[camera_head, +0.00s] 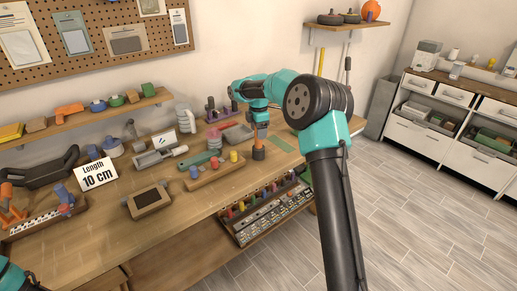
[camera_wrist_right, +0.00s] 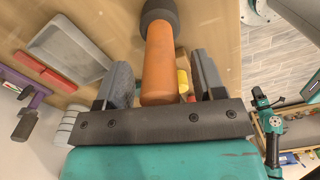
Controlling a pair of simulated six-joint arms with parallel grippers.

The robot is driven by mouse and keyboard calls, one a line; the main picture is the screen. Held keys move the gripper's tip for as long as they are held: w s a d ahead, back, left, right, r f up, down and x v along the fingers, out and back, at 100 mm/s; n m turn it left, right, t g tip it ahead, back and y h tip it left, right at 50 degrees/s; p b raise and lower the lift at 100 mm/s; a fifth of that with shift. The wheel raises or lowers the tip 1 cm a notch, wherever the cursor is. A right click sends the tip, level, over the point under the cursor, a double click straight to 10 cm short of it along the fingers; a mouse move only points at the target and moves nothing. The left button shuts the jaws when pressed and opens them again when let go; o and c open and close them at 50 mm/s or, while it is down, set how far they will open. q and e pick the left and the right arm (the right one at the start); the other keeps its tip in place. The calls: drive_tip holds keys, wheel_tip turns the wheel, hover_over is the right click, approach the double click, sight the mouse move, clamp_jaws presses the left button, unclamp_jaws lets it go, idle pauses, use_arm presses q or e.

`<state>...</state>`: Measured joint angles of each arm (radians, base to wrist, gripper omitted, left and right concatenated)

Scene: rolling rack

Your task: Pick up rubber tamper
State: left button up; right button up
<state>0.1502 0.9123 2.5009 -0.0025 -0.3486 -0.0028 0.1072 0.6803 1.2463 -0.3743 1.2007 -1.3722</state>
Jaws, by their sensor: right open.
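The rubber tamper has an orange handle and a dark, round base (camera_head: 259,153). It stands upright on the workbench near its right end. In the right wrist view its orange handle (camera_wrist_right: 160,65) lies between the two grey fingers, with the dark base beyond them. My right gripper (camera_head: 259,117) is over the tamper from above. Its jaws are open, with a visible gap on each side of the handle. Only a teal part of my left arm shows at the lower left corner of the head view; its gripper is out of sight.
A grey tray (camera_wrist_right: 75,50) and a purple rack (camera_head: 214,112) are behind. The bench's front edge is close, with a lower rack (camera_head: 270,214) below.

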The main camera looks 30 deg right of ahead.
drive_tip(key=shift+f, duration=0.4)
drive_tip(key=c, duration=1)
drive_tip(key=shift+r, duration=1.9)
drive_tip(key=s+a, duration=0.2)
drive_tip(key=s, duration=0.2)
drive_tip(key=s+a+r, duration=0.1)
drive_tip(key=s+a, duration=0.2)
drive_tip(key=s, duration=0.2)
drive_tip(key=s+a, duration=0.3)
drive_tip(key=s, duration=0.1)
drive_tip(key=shift+s+a+r, duration=0.15)
drive_tip(key=shift+s+a, duration=0.05)
drive_tip(key=shift+s, duration=0.1)
